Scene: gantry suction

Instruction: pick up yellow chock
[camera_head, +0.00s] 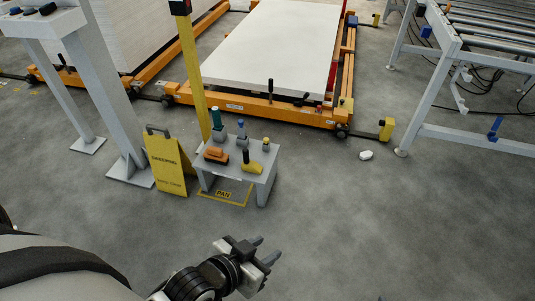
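The yellow chock (252,167) sits on the front right part of a small grey table (229,177). It looks like a low wedge with a dark upright part at its left end. My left gripper (267,248) is in the lower middle of the head view, nearer to me than the table and apart from it. Its two grey fingers are spread with nothing between them. My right gripper is not in view.
An orange block (216,155) and several small blue, green and yellow-topped items share the table. A yellow folding sign (166,162) and a yellow post (192,75) stand close by. An orange-framed platform (270,109) lies behind.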

